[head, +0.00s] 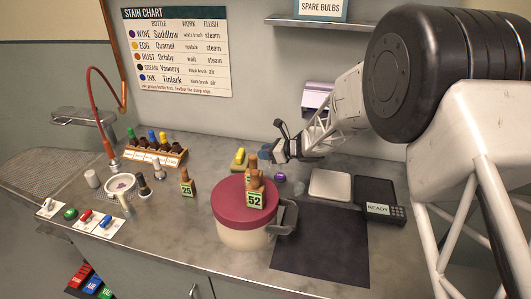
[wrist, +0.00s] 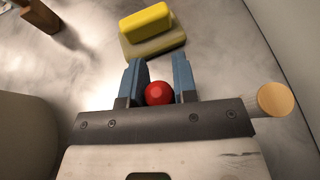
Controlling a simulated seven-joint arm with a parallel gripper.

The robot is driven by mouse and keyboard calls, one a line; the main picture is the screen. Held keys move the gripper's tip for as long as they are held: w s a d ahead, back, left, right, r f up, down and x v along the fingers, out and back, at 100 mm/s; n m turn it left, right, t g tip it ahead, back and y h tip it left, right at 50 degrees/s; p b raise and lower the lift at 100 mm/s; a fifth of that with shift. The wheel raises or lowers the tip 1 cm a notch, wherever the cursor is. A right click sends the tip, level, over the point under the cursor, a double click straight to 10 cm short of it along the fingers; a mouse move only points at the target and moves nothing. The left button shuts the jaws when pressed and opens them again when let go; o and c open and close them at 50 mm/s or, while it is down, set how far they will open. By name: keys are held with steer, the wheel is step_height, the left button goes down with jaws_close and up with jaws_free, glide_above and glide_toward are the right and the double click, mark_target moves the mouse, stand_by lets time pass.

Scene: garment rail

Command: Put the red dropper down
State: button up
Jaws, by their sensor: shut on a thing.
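The red dropper (wrist: 158,93) shows in the wrist view as a round red bulb between the two blue fingers of my gripper (wrist: 158,72). My gripper is shut on it. The lower part of the dropper is hidden. In the head view my gripper (head: 268,154) is over the bench, behind the maroon-lidded pot, near the yellow sponge; the dropper cannot be made out there. A wooden rack (head: 178,158) of dark bottles with coloured tops stands at the back left of the bench.
The pot (head: 240,236) carries a wooden piece tagged 52 (head: 254,199). The yellow sponge (wrist: 146,24) lies ahead of my fingers. A round wooden end (wrist: 276,99) is close right of my gripper. A white plate (head: 330,185) and dark mat (head: 322,245) lie right of the pot.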

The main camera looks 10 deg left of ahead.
steer(key=shift+f, duration=0.15)
steer(key=o, duration=0.9)
steer(key=shift+r, duration=0.2)
steer(key=v, duration=1.2)
steer(key=shift+w, duration=0.1)
stand_by(0.4)
